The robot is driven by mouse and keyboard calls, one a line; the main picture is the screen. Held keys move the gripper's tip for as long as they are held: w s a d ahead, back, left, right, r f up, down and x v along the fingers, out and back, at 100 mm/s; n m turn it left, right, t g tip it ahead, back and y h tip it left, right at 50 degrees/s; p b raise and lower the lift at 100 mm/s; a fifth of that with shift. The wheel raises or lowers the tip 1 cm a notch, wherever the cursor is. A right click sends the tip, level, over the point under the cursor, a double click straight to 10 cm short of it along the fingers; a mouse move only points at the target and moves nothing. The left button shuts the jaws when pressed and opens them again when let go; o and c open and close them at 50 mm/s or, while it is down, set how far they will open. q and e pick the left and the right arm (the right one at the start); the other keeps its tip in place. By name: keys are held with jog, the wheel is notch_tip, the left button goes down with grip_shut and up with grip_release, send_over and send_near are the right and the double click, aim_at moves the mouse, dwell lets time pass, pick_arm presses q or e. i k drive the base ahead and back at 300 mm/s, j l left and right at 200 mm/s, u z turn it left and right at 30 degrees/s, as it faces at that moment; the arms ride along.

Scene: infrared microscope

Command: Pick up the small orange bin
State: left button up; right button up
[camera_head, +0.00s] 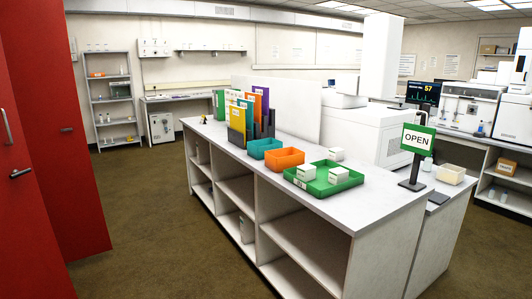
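A small orange bin (285,165) stands on the white countertop of the middle shelving unit (355,204). It is open at the top and looks empty. A teal bin (265,154) stands close to its left. A green tray (337,190) with several small white boxes is to its right, towards the near end of the counter. Neither of my grippers is in view.
Coloured folders (238,117) stand in a holder left of the bins, with a white partition (290,108) behind. An OPEN sign (416,139) stands at the right. Red cabinets (50,150) are at left. The brown floor (150,220) between cabinets and counter is clear.

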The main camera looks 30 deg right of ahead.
aim_at(278, 161)
jog(key=z, duration=0.7)
jog(key=i+j+z, duration=0.2)
jog(key=i+z, duration=0.3)
jog(key=i+j+z, duration=0.3)
jog(key=z, duration=0.2)
jog(key=i+j+z, duration=0.3)
jog(key=j+z, duration=0.2)
